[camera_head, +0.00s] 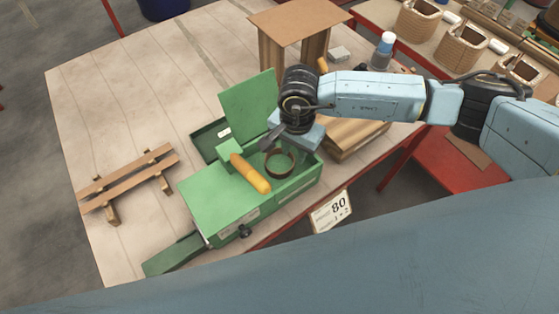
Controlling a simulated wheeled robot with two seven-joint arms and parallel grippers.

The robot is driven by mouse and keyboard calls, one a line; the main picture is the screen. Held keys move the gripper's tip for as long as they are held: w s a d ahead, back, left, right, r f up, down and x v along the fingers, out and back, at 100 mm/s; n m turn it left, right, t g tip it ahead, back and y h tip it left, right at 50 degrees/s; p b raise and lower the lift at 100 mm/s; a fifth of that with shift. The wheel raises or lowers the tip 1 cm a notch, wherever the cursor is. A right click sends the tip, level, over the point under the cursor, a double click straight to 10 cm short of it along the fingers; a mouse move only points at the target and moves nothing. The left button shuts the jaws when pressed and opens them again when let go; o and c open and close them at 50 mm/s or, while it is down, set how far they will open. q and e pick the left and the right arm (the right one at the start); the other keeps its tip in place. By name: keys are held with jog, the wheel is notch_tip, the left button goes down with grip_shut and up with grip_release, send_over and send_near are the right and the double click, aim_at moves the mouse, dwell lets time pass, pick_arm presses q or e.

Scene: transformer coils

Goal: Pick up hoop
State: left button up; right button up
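The hoop (281,162) is a dark brown ring at the open right end of the green machine (225,199). It sits beside an orange-yellow handle (250,174). My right gripper (275,142) comes in from the right and is just above and behind the hoop in the picture. One dark finger shows, pointing down and left; the rest is hidden by the wrist. I cannot tell whether the gripper touches the hoop or how far its fingers are apart. My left gripper is not in view.
A raised green lid (250,105) stands behind the machine. A wooden rack (128,182) lies at left on the pale table (110,100). A brown wooden stand (296,28) is behind my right arm. Wound coils (457,47) stand on the back-right table. The table's left half is mostly clear.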

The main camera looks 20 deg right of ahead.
aim_at(292, 167)
jog(key=shift+s+a+f+p, duration=0.1)
jog(key=shift+f+p, duration=0.1)
jog(key=shift+f, duration=1.35)
jog(key=shift+s+a+f+p, duration=0.1)
jog(key=shift+f+p, duration=0.1)
jog(key=shift+f, duration=1.3)
grip_shut()
